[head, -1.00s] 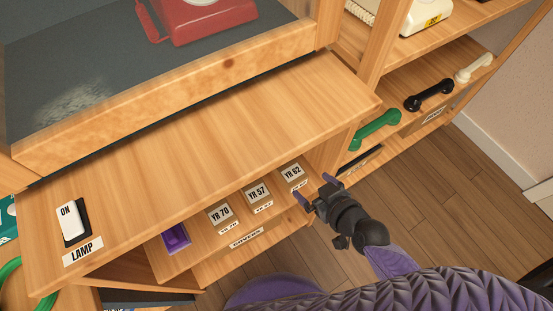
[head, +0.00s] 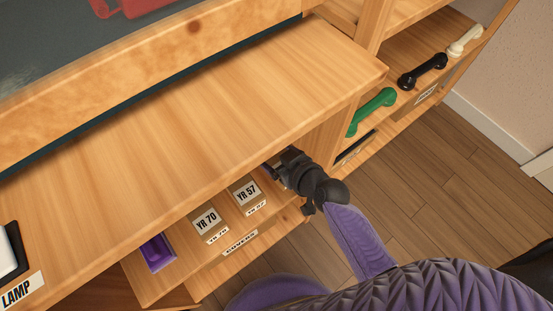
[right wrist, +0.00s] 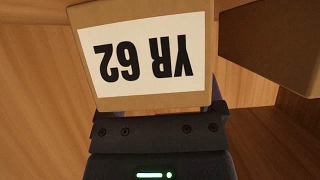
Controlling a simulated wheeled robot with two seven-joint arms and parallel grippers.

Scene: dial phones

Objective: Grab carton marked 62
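The carton marked YR 62 (right wrist: 145,62) is brown with a white label, upside down in the right wrist view and right in front of my right gripper (right wrist: 155,108). A purple finger shows close beside the carton's right edge; the other finger is mostly hidden. I cannot tell whether the fingers press on it. In the head view my right gripper (head: 277,168) is at the low shelf under the wooden ledge, and it hides the carton there. My left gripper is not in view.
Cartons YR 57 (head: 246,191) and YR 70 (head: 207,220) stand to the left on the same shelf, with a purple item (head: 157,252) beyond. The wooden ledge (head: 190,130) overhangs them. Green (head: 372,111) and black (head: 422,71) handsets lie on the right shelf.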

